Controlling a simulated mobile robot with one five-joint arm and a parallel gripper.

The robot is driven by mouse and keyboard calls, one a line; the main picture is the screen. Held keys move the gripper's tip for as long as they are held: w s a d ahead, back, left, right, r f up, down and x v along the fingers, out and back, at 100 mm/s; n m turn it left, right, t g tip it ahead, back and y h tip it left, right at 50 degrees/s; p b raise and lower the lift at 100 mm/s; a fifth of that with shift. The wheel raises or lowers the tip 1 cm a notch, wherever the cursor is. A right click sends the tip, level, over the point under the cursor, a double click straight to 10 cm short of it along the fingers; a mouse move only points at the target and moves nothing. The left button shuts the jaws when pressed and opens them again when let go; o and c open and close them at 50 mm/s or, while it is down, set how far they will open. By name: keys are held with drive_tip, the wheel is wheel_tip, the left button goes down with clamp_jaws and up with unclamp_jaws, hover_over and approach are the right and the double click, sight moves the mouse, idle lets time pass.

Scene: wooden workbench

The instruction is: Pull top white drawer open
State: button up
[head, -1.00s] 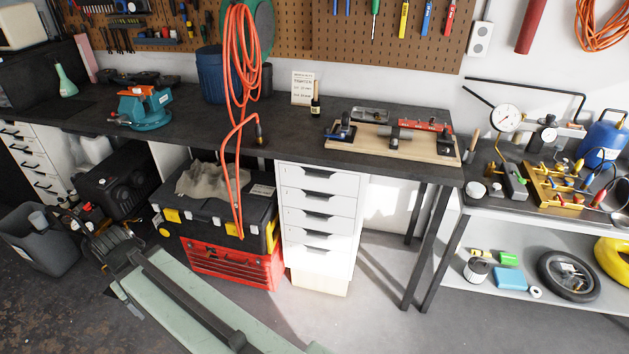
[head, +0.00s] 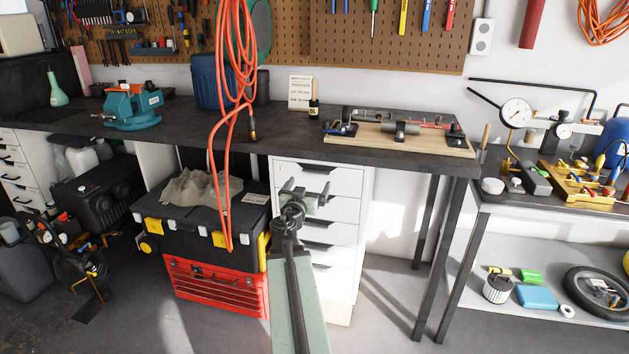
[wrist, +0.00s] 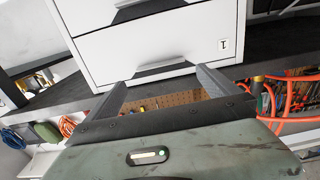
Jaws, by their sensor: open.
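The white drawer unit (head: 345,235) stands under the dark bench, a column of drawers with dark recessed handles. Its top white drawer (head: 345,180) is shut, with its handle (head: 316,168) along the upper edge. My gripper (head: 307,189) is open and empty, in front of the upper drawers, and my arm hides part of the lower ones. In the wrist view the scene is upside down. There the top drawer (wrist: 185,48), with a small label, and its handle (wrist: 163,68) lie beyond my open fingers (wrist: 162,86). No contact shows.
A black toolbox (head: 200,222) on a red tool chest (head: 215,285) stands close left of the drawers. An orange cable (head: 222,130) hangs over the bench edge (head: 395,168). Bench legs (head: 428,265) stand to the right, with some free floor between.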

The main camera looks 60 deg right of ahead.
sight(315, 173)
drive_tip(key=x, duration=0.7)
drive_tip(key=shift+f, duration=0.1)
